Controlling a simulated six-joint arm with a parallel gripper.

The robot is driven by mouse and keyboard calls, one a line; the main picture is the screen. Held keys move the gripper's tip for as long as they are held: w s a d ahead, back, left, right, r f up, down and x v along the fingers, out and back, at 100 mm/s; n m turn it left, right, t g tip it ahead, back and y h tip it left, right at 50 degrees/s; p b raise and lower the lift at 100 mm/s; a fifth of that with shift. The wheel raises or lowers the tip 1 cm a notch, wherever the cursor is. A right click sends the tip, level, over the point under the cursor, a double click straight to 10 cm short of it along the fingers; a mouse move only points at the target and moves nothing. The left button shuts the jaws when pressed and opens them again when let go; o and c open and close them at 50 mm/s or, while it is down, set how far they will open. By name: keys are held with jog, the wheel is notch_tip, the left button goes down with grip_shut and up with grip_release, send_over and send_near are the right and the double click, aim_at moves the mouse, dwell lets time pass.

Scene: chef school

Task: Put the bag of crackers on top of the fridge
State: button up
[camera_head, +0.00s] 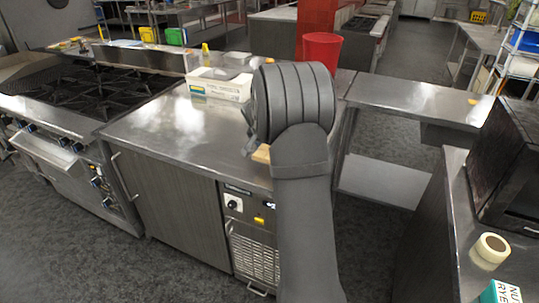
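My arm rises in front of the steel counter, and its dark links hide what is behind them. Only a small dark part of what may be my gripper (249,144) shows at the arm's left edge; its fingers cannot be made out. A small tan thing (261,154) on the counter beside it is mostly hidden, and I cannot tell whether it is the bag of crackers. No bag of crackers can be clearly identified. The low steel unit with a knob and grille (254,259), under the counter top (180,128), looks like the fridge.
A stove (85,92) stands to the left. A white box (219,85) and a red bin (322,50) are at the back. On the right counter are a dark oven (507,165), a tape roll (491,249) and a teal carton (500,292). The counter's left part is clear.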

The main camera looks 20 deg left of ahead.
jog(key=shift+f, duration=2)
jog(key=o, duration=1)
jog(key=shift+f, duration=0.15)
jog(key=shift+o, duration=0.2)
jog(key=shift+r, duration=0.3)
jog(key=v, duration=1.1)
jog(key=shift+s+a+r, duration=0.1)
jog(key=shift+s+r, duration=0.15)
jog(key=shift+r, duration=0.1)
jog(key=shift+f, duration=0.1)
